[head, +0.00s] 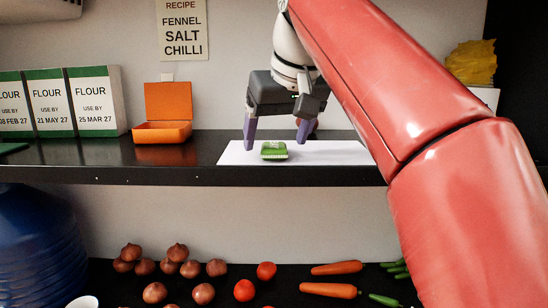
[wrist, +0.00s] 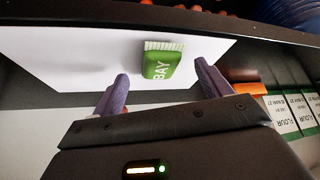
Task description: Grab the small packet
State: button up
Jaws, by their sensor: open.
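The small packet (head: 274,150) is green with a pale crimped edge and lies on a white sheet (head: 232,153) on the black shelf. My gripper (head: 277,144) is open, pointing down above the sheet, with purple fingers spread to either side of the packet in the head view. In the wrist view my gripper (wrist: 162,82) has its fingertips near the packet's near end, with nothing between them. I cannot tell the exact height of the fingertips above the sheet.
An open orange box (head: 162,131) and several flour packs (head: 95,100) stand left on the shelf (head: 100,173). A yellow item (head: 472,62) is at the right. Below are onions (head: 178,252), tomatoes (head: 244,290), carrots (head: 337,268) and a blue container (head: 40,245).

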jog(key=shift+w+a+f, duration=0.1)
jog(key=shift+w+f, duration=0.2)
jog(key=shift+f, duration=0.3)
jog(key=c, duration=1.3)
jog(key=shift+r, duration=0.2)
